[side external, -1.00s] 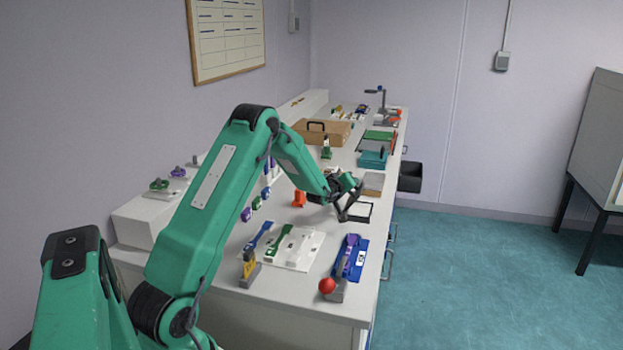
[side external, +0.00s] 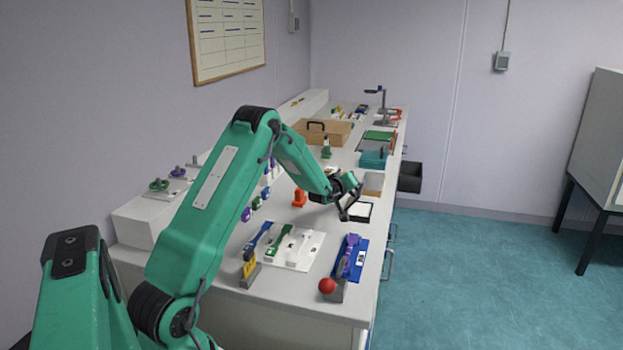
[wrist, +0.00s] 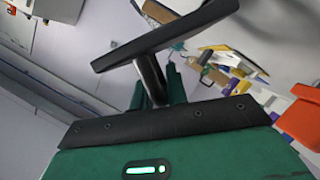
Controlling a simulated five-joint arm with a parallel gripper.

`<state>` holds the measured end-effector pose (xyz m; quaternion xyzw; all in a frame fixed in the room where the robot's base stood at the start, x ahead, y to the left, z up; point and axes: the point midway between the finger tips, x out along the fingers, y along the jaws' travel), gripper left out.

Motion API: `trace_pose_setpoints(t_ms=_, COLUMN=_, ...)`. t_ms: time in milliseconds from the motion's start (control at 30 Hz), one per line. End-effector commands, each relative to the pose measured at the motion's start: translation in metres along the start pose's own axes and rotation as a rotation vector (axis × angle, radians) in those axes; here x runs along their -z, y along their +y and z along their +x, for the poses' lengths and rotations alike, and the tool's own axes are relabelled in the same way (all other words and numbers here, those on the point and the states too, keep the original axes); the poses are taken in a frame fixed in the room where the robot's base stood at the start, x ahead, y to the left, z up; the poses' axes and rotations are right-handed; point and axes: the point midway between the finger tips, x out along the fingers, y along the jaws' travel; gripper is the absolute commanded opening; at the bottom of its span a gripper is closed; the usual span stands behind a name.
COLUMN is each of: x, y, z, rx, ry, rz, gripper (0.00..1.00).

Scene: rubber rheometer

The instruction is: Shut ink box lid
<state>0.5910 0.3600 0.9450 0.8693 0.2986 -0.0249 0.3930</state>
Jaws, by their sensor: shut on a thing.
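My gripper (side external: 346,212) is at the dark-rimmed box (side external: 361,212) with a white inside, on the right part of the bench, which I take for the ink box. The jaws are at the box's left side, shut on a dark thin part that looks like its lid. In the wrist view a black slab (wrist: 165,35) slants across the top, beyond the green and black parts of my gripper. The exact contact is hidden, and I cannot tell the lid's angle.
An orange piece (side external: 299,198) stands left of my gripper. A tan block (side external: 373,184) and a teal box (side external: 372,160) lie behind. The bench's right edge is close.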

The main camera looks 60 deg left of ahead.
Motion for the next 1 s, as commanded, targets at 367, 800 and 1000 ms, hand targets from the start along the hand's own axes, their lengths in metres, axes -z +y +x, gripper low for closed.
trace_pose_setpoints(t_ms=367, x=-0.011, y=0.003, z=0.003, rx=0.03, ry=-0.06, rz=0.196, gripper=0.0)
trace_pose_setpoints(t_ms=800, x=-0.015, y=0.003, z=0.004, rx=0.037, ry=-0.077, rz=0.247, gripper=0.0)
trace_pose_setpoints(t_ms=1000, x=-0.015, y=0.005, z=0.004, rx=0.032, ry=-0.074, rz=0.246, gripper=0.33)
